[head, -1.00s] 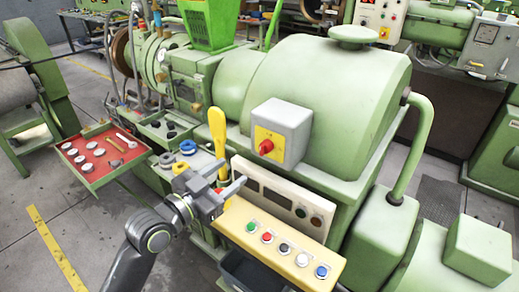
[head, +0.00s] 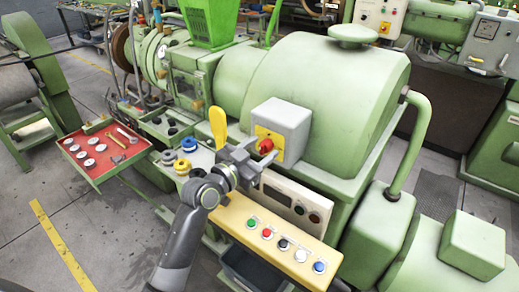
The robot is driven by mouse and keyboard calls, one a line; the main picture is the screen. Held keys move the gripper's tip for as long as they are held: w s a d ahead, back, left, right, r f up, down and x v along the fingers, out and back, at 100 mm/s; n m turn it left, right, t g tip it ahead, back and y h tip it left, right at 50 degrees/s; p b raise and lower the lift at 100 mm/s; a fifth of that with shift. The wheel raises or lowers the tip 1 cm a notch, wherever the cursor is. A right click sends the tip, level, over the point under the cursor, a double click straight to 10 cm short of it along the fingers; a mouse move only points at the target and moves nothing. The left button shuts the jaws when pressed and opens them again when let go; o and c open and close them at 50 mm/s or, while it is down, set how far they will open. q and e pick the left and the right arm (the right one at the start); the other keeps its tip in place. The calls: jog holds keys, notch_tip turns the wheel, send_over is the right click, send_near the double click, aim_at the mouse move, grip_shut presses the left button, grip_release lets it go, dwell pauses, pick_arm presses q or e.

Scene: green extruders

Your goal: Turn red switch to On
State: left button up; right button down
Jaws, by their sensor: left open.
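The red switch (head: 266,146) is a small red knob on a yellow plate, on the front of a grey box (head: 283,117) fixed to the green extruder (head: 325,85). My left gripper (head: 259,159) is open, with its fingers close below and beside the red knob. I cannot tell whether a finger touches the knob. The gripper hides the lower left part of the yellow plate. Any markings on the plate are too small to read. My right gripper is not in view.
A cream panel (head: 236,211) with several coloured buttons sits below the box. A yellow handle (head: 218,127) stands left of the gripper. A red tray (head: 82,165) with small parts is at the left. Open floor lies at the lower left.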

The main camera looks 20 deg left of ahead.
pick_arm(q)
jog(key=shift+c, duration=0.2)
jog(key=c, duration=0.9)
jog(key=shift+f+m+b, duration=0.15)
jog(key=shift+m+b, duration=0.75)
jog(key=shift+b, duration=0.3)
jog(key=m+b, duration=0.3)
jog(key=shift+b, duration=0.3)
jog(key=m+b, duration=0.2)
jog(key=m, duration=0.1)
jog(key=shift+d, duration=0.1)
jog(key=m+b, duration=0.4)
jog(key=m, duration=0.1)
jog(key=shift+y+b, duration=0.3)
jog(key=shift+y, duration=0.1)
jog(key=shift+s+m+b, duration=0.1)
jog(key=shift+m+b, duration=1.35)
jog(key=shift+m, duration=0.75)
